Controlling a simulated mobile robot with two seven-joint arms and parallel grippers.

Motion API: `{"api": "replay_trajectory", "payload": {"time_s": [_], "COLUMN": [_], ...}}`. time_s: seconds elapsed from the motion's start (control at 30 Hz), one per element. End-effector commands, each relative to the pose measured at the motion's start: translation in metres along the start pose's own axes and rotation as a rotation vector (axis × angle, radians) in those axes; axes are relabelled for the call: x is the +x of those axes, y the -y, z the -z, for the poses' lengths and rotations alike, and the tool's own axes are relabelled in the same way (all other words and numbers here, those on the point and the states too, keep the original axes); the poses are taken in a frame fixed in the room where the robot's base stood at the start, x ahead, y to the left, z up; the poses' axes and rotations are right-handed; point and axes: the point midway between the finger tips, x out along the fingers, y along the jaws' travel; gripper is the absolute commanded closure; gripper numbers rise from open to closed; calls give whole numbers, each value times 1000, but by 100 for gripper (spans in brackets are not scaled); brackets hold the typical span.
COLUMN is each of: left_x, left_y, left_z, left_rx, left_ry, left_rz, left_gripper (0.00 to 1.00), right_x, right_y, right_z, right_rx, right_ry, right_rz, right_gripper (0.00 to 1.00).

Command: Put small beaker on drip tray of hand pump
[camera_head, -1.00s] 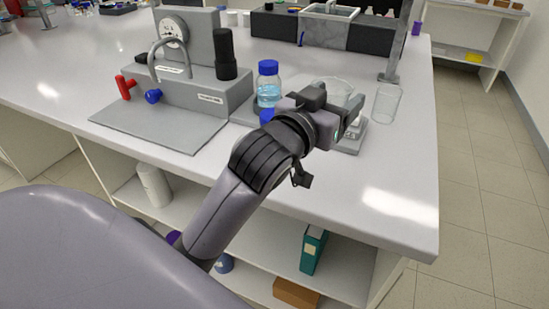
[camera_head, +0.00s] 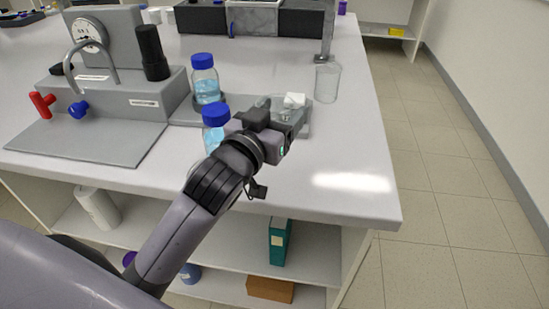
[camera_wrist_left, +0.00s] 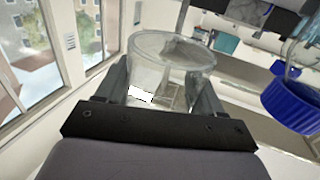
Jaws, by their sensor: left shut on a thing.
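My left gripper (camera_head: 290,122) is shut on a small clear glass beaker (camera_wrist_left: 160,72), which shows between its two fingers in the left wrist view. In the head view the gripper hides most of this beaker. The hand pump (camera_head: 115,85) stands at the left, a grey body with a round gauge, a curved spout, and red and blue knobs. Its flat grey drip tray (camera_head: 85,142) lies in front of it and is bare. The gripper is well to the right of the tray. My right gripper is not in view.
Two blue-capped bottles (camera_head: 205,82) (camera_head: 214,116) stand between the pump and my gripper. Another clear beaker (camera_head: 327,84) stands right of the gripper, near an upright post (camera_head: 326,40). A grey plate (camera_head: 184,112) lies beside the rear bottle. The bench's front right is clear.

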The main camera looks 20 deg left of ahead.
Motion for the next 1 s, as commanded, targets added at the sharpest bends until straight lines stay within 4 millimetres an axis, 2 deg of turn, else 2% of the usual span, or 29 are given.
{"api": "replay_trajectory", "payload": {"time_s": [0.03,0.1,0.2,0.37,0.6,0.7,1.0], "left_x": [0,0,0,0,0,0,0], "left_y": [0,0,0,1,1,1,1], "left_z": [-18,-33,-48,-59,-94,-100,-101], "left_rx": [1,1,1,-1,-1,-1,-1], "left_ry": [6,6,3,1,2,0,-1], "left_rz": [-1,0,-1,0,0,-1,-1], "left_gripper": [68,68,68,68,68,68,68], "right_x": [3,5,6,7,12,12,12], "right_y": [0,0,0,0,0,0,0], "right_z": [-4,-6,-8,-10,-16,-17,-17], "right_rx": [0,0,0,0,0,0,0], "right_ry": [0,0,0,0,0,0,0], "right_rz": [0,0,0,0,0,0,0], "right_gripper": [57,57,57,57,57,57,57]}}
